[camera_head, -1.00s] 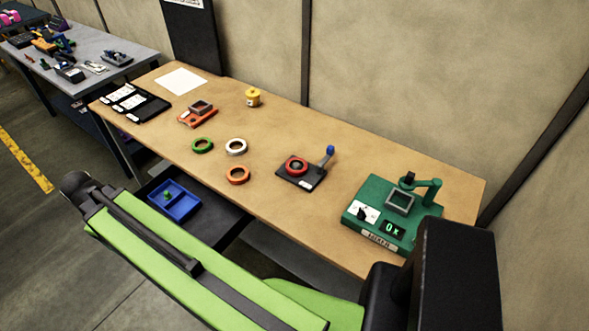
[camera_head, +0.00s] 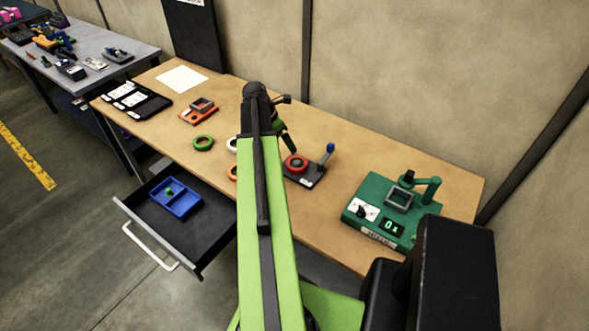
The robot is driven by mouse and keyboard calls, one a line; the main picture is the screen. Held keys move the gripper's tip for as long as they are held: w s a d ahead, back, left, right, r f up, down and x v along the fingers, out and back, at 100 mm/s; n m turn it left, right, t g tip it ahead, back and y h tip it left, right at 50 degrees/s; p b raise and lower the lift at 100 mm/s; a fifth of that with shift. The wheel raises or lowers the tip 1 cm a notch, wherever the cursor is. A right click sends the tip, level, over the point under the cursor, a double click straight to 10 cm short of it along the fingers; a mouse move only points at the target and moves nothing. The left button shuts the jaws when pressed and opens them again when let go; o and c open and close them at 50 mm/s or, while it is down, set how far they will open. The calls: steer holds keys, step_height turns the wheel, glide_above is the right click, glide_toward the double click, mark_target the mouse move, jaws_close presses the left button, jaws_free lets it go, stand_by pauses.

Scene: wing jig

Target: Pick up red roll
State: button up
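The red roll (camera_head: 295,162) is a red ring lying on a black stand (camera_head: 306,178) that has a blue-topped lever (camera_head: 329,149), near the middle of the wooden table. My gripper (camera_head: 290,147) is at the end of my green arm and hangs downward, just behind and above the roll in the picture. It is small and dark, partly hidden by my arm. I cannot tell whether its fingers are open or shut, or whether they touch the roll.
A green ring (camera_head: 203,143) lies left of my arm, which partly covers a white ring (camera_head: 231,145) and an orange ring (camera_head: 232,173). A green device (camera_head: 367,232) stands at right. An open drawer (camera_head: 214,243) holds a blue tray (camera_head: 183,213). The table (camera_head: 335,213) is bare in front.

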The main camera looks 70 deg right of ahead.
steer(key=b, duration=0.8)
glide_above(295, 162)
steer(key=w+a, duration=0.1)
steer(key=a, duration=0.1)
steer(key=f, duration=0.9)
steer(key=shift+d+f, duration=0.2)
steer(key=shift+f, duration=0.15)
steer(key=shift+s+d+f+b, duration=0.15)
steer(key=shift+d+f+b, duration=0.1)
steer(key=shift+b, duration=0.15)
steer(key=b+x, duration=0.5)
steer(key=shift+w+a+f, duration=0.2)
steer(key=shift+w+f, duration=0.05)
steer(key=shift+r, duration=0.2)
steer(key=c, duration=1.5)
